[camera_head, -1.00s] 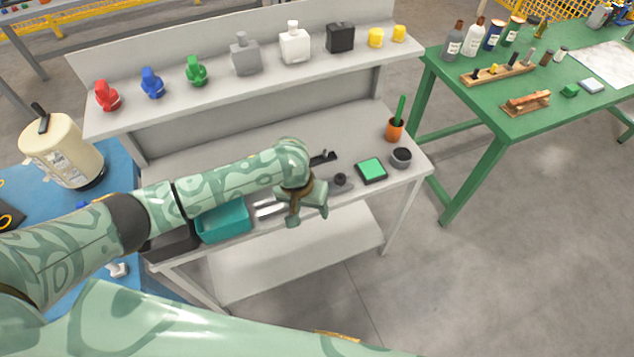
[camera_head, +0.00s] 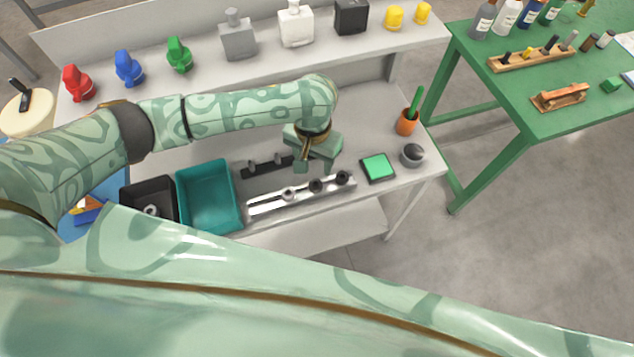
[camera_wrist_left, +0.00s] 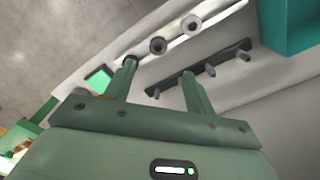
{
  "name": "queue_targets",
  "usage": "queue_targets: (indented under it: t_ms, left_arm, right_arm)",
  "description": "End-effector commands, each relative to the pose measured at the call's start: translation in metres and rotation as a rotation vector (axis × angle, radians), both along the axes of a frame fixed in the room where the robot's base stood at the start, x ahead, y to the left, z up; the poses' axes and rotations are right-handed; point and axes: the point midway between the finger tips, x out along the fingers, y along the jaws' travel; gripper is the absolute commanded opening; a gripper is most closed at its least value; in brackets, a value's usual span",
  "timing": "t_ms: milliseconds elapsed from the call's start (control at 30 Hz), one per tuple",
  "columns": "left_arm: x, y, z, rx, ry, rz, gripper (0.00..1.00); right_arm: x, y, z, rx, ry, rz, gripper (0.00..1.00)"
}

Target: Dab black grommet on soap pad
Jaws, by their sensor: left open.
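The green soap pad (camera_head: 377,167) lies in a dark square tray near the right end of the bench, and it shows in the left wrist view (camera_wrist_left: 98,80). Two dark grommets, one at the rail's right end (camera_head: 342,177) and one beside it (camera_head: 316,186), sit on a light metal rail (camera_head: 265,208). A paler grey ring (camera_head: 290,193) sits further left on it. My left gripper (camera_head: 302,165) is open and empty above the bench, behind the rail. In the left wrist view, its spread fingers (camera_wrist_left: 158,70) partly hide the end grommet. My right gripper is not in view.
A black pegged strip (camera_wrist_left: 205,68) lies behind the rail. A teal bin (camera_head: 209,198) and a black bin (camera_head: 150,203) stand left. A grey cup (camera_head: 413,155) and orange pot (camera_head: 407,122) stand right of the pad. Bottles line the shelf above.

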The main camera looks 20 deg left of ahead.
Motion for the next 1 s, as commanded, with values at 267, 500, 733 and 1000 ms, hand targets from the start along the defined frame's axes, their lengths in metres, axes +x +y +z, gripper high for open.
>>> queue_targets:
  t_ms: [267, 500, 733, 1000]
  left_arm:
    - [0.000, 0.000, -0.058, 0.000, 0.002, 0.001, 0.55]
    - [0.002, -0.001, -0.074, 0.001, 0.001, 0.000, 0.55]
    - [0.004, -0.003, -0.112, 0.001, 0.001, 0.000, 0.55]
    - [0.004, -0.003, -0.113, 0.001, -0.002, 0.000, 0.49]
  right_arm:
    - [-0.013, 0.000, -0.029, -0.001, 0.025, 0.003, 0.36]
    - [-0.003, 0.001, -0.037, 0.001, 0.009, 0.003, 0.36]
    - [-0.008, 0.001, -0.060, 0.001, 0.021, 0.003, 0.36]
    - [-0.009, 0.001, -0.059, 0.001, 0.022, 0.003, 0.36]
